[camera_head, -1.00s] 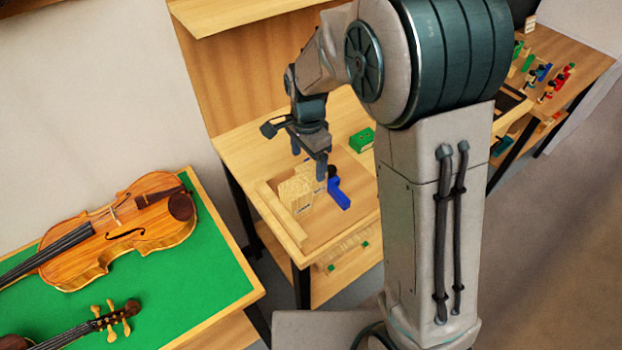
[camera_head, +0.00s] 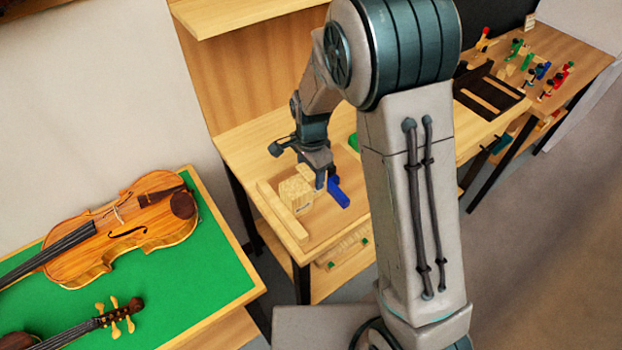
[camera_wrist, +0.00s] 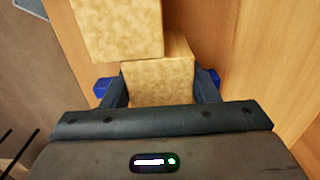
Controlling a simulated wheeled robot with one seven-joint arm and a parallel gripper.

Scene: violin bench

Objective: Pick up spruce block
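A pale wooden block (camera_head: 296,191), with the look of spruce, stands on the bench inside a low wooden edging. In the wrist view two pale blocks show: a nearer-looking one (camera_wrist: 118,28) at the top, and another (camera_wrist: 160,82) between my fingers. I cannot tell which one the task calls the spruce block. My gripper (camera_wrist: 160,90) is low, with one finger on each side of the second block. The fingers look spread around it; contact is unclear. In the head view my gripper (camera_head: 316,176) is just behind and right of the block.
A blue tool (camera_head: 338,192) lies close to the right of my gripper. A green object (camera_head: 354,142) is partly hidden by my arm. A wooden strip (camera_head: 282,212) borders the block. Violins lie on a green-topped table (camera_head: 190,270) at the left.

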